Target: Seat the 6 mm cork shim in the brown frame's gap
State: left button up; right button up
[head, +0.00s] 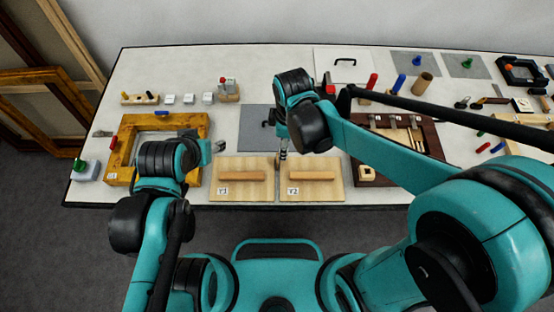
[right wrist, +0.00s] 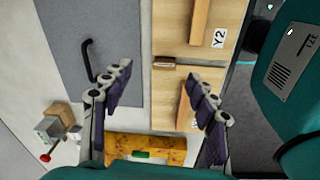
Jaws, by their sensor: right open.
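A small brown block, possibly the cork shim, shows in the right wrist view (right wrist: 165,64) at the end of the seam between the two light boards; I cannot confirm its material or size. My right gripper (right wrist: 160,95) is open and empty, its fingertips spread on either side of that seam. In the head view the right gripper (head: 283,154) hangs over the seam's far end. A dark brown frame-like piece (head: 432,138) lies at the right; its gap cannot be made out. My left gripper (head: 217,147) is over the gilt frame's right side, its fingers mostly hidden by the arm.
The gilt frame (head: 123,150) lies at the left, with a blue piece on it. The boards Y1 (head: 240,192) and Y2 (head: 312,192) carry wooden handles. A grey mat (head: 254,125) lies behind them. Coloured-handled tools crowd the table's back right; my right arm covers part of it.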

jog(key=shift+a+f+n+g, duration=0.4)
jog(key=shift+a+f+n, duration=0.5)
jog(key=shift+a, duration=0.1)
jog(key=shift+a+f, duration=0.1)
jog(key=shift+f, duration=0.25)
notch_tip(320, 180, down, 7)
jog(key=b, duration=0.3)
jog(key=shift+s+f, duration=0.1)
jog(key=shift+f, duration=0.05)
jog(key=shift+c, duration=0.3)
jog(key=c, duration=0.8)
